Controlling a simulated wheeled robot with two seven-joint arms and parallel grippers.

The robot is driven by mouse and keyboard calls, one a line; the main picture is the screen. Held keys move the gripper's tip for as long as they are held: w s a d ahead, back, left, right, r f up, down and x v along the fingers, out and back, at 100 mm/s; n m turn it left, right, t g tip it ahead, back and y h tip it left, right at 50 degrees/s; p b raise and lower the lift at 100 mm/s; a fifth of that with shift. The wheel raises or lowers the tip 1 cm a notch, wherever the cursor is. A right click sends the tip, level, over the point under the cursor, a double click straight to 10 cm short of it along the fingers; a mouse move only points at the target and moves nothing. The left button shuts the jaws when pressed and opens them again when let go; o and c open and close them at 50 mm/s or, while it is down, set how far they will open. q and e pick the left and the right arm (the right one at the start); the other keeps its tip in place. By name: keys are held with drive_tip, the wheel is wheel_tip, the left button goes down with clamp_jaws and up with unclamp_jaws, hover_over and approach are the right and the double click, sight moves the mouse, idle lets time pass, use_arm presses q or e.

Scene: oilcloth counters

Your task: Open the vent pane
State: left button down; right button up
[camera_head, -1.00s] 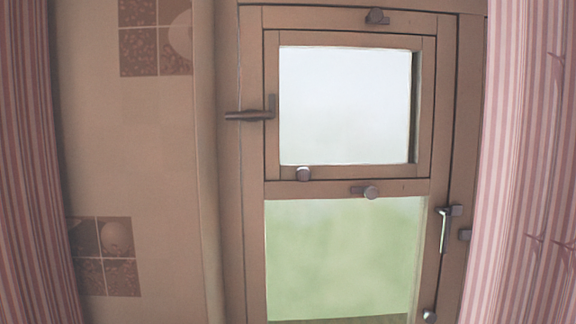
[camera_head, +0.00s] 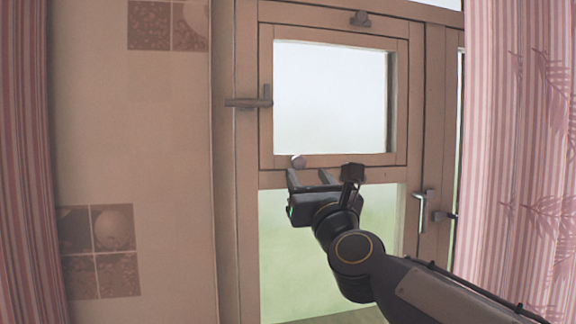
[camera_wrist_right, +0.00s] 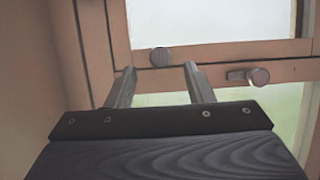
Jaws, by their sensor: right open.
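The vent pane (camera_head: 330,95) is the small upper window with a brown wooden frame; it looks flush in its frame. A round knob (camera_head: 298,161) sits at the left of its bottom rail and also shows in the right wrist view (camera_wrist_right: 161,57). A dark handle (camera_head: 250,102) is on the left side of the frame. My right gripper (camera_head: 307,175) is open and empty, just below the knob. In the wrist view its fingertips (camera_wrist_right: 160,72) point up at the knob, one on either side, apparently not touching it. My left gripper is not in view.
A turn latch (camera_wrist_right: 257,76) is on the rail right of the fingers; my arm hides it in the head view. Another latch (camera_head: 360,18) is above the pane. A metal handle (camera_head: 422,198) is at the right. Pink curtains (camera_head: 515,130) hang at both sides.

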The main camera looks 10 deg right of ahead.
sight(300, 163)
drive_tip(key=p+x, duration=0.1)
drive_tip(key=x, duration=0.3)
drive_tip(key=shift+w+r, duration=0.1)
drive_tip(key=shift+w, duration=0.3)
drive_tip(key=shift+c, duration=0.3)
clamp_jaws()
